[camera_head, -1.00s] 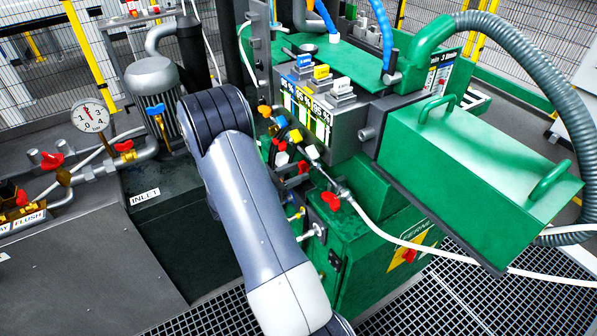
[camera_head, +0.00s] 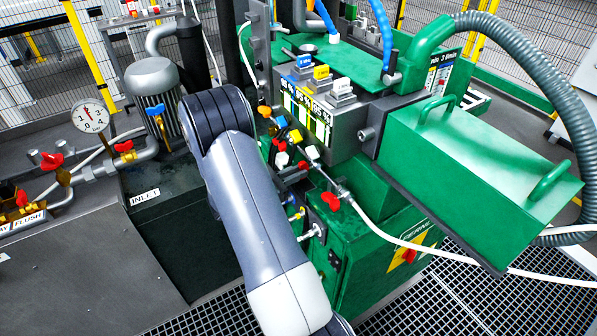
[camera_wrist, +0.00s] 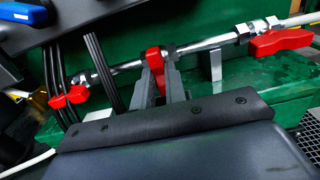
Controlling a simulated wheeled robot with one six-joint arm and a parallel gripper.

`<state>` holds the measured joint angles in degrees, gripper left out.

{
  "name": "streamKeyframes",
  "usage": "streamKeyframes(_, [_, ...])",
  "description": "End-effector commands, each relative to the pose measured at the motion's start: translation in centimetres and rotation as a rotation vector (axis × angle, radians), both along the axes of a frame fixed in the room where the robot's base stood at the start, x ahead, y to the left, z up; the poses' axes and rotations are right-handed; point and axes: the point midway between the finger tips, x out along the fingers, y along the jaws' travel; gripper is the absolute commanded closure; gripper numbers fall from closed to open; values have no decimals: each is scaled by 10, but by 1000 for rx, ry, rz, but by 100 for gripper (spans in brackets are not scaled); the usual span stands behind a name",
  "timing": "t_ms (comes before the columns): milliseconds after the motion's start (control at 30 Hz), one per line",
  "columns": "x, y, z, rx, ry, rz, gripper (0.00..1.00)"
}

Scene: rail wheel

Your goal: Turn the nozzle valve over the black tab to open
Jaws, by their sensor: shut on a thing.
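In the wrist view a metal pipe runs across the green machine, carrying red valve handles. Another red handle (camera_wrist: 72,97) is to the left, and a larger one (camera_wrist: 281,42) is to the right by the white hose. In the head view the hose-end red handle (camera_head: 331,201) shows on the green machine, but my arm hides my gripper. I cannot make out for certain which part is the black tab.
A green cover box (camera_head: 478,178) juts out at the right. A white hose (camera_head: 385,235) crosses the machine's front. A dark block marked INLET (camera_head: 160,235) stands left of my arm. In the wrist view, dark ribbed strips (camera_wrist: 98,65) hang left of the held handle.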

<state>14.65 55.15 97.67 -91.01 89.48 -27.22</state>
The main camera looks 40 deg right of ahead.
Motion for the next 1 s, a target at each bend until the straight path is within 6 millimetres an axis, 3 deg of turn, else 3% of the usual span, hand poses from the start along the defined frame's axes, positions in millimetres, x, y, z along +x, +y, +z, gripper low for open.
streamKeyframes(700, [0,0,2,87,360,0,100])
streamKeyframes(1000, [0,0,0,95,390,0,100])
